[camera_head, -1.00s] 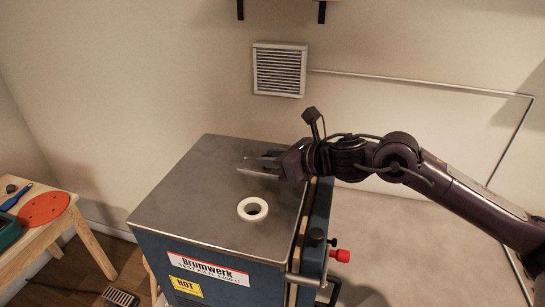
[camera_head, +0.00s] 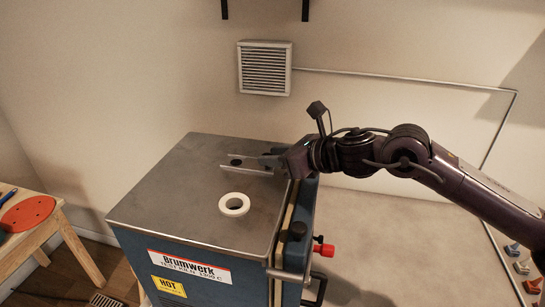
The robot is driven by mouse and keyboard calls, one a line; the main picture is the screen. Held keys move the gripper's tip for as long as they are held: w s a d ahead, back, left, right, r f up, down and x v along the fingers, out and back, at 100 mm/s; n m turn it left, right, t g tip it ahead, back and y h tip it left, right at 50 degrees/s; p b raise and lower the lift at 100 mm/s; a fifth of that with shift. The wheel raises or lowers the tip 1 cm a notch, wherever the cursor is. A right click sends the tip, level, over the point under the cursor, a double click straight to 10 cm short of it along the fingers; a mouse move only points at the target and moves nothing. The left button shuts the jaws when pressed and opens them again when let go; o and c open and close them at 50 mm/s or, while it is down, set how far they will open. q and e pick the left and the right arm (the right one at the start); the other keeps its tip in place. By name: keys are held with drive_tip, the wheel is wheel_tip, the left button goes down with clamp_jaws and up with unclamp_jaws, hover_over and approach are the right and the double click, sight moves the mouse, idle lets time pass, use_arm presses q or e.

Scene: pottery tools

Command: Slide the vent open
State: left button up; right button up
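The kiln (camera_head: 160,205) is a blue box with a grey metal top, labelled Brumwerk, with a yellow HOT sign. A white ring (camera_head: 234,204) around an opening lies on its top. A small dark round spot (camera_head: 237,162), a knob or a hole, shows farther back on the top. My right gripper (camera_head: 226,161) is low over the top behind the ring, pointing left. Its two fingers are apart, with the dark spot between them; I cannot tell whether they touch it. A louvred vent grille (camera_head: 265,68) is on the wall behind. My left gripper is not in view.
A red knob (camera_head: 323,250) and a handle stick out at the kiln's right side. A wooden stool (camera_head: 60,228) with a red disc (camera_head: 27,214) stands at the left. A pale surface (camera_head: 400,215) fills the right, with several small coloured items at its far right edge.

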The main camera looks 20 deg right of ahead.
drive_tip(key=shift+o, duration=1.2)
drive_tip(key=shift+d, duration=0.2)
drive_tip(key=shift+s+d+b, duration=0.15)
drive_tip(key=shift+s+b, duration=0.15)
drive_tip(key=b+v, duration=0.3)
drive_tip(key=v, duration=0.2)
drive_tip(key=shift+s+d, duration=0.2)
drive_tip(key=shift+d, duration=0.15)
drive_tip(key=shift+s+d+r+b, duration=0.25)
drive_tip(key=shift+s+r+b, duration=0.15)
drive_tip(key=shift+s+b, duration=0.2)
